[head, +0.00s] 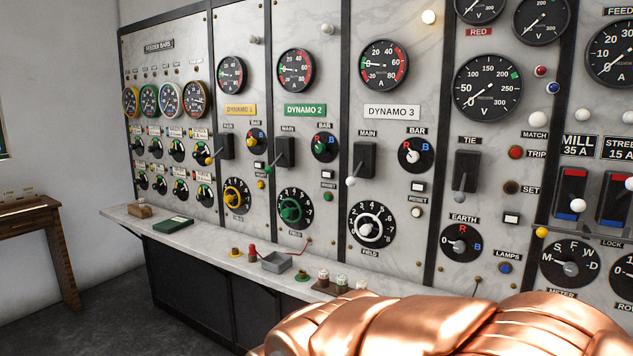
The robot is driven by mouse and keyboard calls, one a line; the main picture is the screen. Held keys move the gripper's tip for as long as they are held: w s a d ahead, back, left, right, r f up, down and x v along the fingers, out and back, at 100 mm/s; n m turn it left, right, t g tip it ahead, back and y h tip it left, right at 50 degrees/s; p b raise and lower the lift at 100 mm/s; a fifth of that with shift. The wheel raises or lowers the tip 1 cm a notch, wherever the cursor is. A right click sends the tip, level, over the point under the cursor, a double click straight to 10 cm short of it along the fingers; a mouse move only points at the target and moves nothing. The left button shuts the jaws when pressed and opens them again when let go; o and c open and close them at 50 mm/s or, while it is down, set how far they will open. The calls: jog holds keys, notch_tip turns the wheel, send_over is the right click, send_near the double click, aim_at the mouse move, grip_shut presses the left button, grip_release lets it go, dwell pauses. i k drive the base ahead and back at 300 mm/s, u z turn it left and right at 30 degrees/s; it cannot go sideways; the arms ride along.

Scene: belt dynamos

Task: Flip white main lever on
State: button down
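The white main lever (351,182) is on the Dynamo 3 panel, below the MAIN label. It has a white ball knob that hangs at the lower left of its black switch box (365,160), so the lever points down. The white DYNAMO 3 plate (392,111) is above it. My copper-coloured arm fills the bottom right of the head view, below and right of the lever. My gripper's fingers do not show, and nothing of mine touches the lever.
The green main lever (267,169) and the yellow main lever (209,160) are on the panels to the left. The TIE lever (460,182) is to the right. A narrow pale ledge (215,243) below the panels carries a grey tray (277,262) and small objects. The space before the white lever looks clear.

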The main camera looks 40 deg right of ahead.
aim_at(351, 181)
jog(key=z, duration=0.3)
jog(key=i, duration=1.05)
jog(key=z, duration=0.65)
